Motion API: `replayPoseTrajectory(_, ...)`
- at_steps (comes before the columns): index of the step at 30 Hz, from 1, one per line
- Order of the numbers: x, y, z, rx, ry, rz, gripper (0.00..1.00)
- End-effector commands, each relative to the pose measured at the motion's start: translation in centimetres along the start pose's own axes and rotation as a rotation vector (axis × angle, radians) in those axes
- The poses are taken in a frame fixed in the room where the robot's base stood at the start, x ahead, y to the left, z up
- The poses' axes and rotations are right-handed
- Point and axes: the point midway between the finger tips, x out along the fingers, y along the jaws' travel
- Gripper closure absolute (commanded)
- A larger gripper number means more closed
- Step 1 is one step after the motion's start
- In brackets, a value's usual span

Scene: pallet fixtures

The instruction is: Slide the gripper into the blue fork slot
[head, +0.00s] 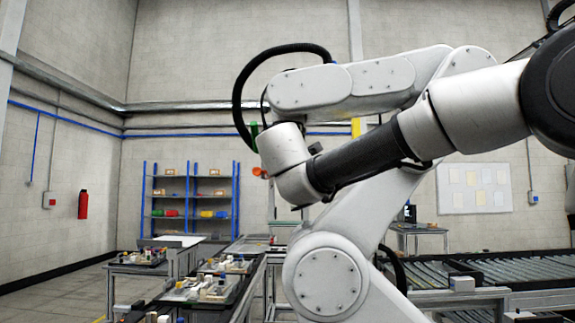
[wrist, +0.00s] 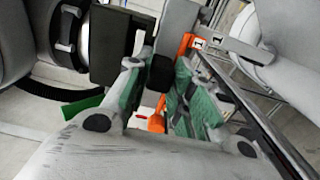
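My gripper (wrist: 158,88) fills the lower middle of the wrist view, with its grey body at the bottom. Its two grey-and-green fingers stand apart, and orange parts (wrist: 157,119) show in the gap between them. A small black block (wrist: 161,72) appears between the fingertips; I cannot tell whether it touches them. In the head view my gripper is not clearly seen, as my arm covers that area. I cannot make out a blue fork slot in either view.
In the head view, worktables with trays of small parts (head: 205,287) stand at lower left. A blue shelf (head: 190,200) with coloured bins stands at the back. A roller conveyor (head: 480,270) runs at right. Open floor (head: 60,290) lies at far left.

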Motion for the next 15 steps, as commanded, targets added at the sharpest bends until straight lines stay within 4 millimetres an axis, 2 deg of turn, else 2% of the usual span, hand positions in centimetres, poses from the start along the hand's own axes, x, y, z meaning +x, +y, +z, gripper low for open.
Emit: replayPoseTrajectory(15,-0.02,0.18,0.02,0.001,0.0,0.001,1.0)
